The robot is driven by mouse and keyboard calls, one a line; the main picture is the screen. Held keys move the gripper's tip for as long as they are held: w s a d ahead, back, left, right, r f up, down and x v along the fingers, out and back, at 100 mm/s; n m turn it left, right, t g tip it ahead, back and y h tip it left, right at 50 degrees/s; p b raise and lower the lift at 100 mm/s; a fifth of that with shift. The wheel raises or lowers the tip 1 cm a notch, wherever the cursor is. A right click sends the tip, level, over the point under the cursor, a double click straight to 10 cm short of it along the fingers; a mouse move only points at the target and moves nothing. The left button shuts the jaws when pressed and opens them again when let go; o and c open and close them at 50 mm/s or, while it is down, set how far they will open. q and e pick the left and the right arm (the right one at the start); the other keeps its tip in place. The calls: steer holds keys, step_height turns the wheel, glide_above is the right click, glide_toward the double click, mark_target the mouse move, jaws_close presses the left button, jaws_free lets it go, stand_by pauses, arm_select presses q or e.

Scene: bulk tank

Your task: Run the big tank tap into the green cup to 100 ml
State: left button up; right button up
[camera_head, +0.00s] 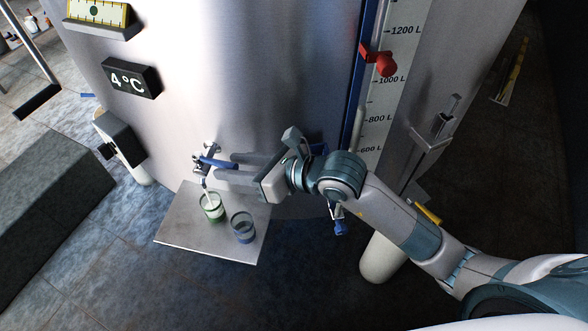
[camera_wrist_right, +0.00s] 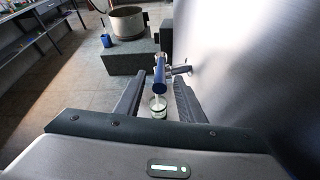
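The big tank tap (camera_head: 203,158) sticks out low on the steel tank, with a blue lever (camera_head: 218,163); the lever also shows in the right wrist view (camera_wrist_right: 159,74). A pale stream runs from its spout into the green cup (camera_head: 213,213), which stands upright below on a plate and holds pale liquid. The cup also shows in the wrist view (camera_wrist_right: 158,111); its fill level is too small to read. My right gripper (camera_head: 222,168) is open, its fingers on either side of the lever; contact cannot be told. My left gripper is out of view.
A blue-rimmed cup (camera_head: 243,234) stands on the grey plate (camera_head: 187,238), right of the green cup. A red clamp (camera_head: 378,60) sits on the tank's level scale. A stone block (camera_head: 50,200) stands at left. A 4°C display (camera_head: 130,80) is on the tank.

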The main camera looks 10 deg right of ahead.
steer(key=p+v, duration=0.7)
steer(key=v, duration=0.9)
steer(key=shift+p, duration=0.35)
steer(key=shift+s+d+r, duration=0.1)
stand_by(5.9)
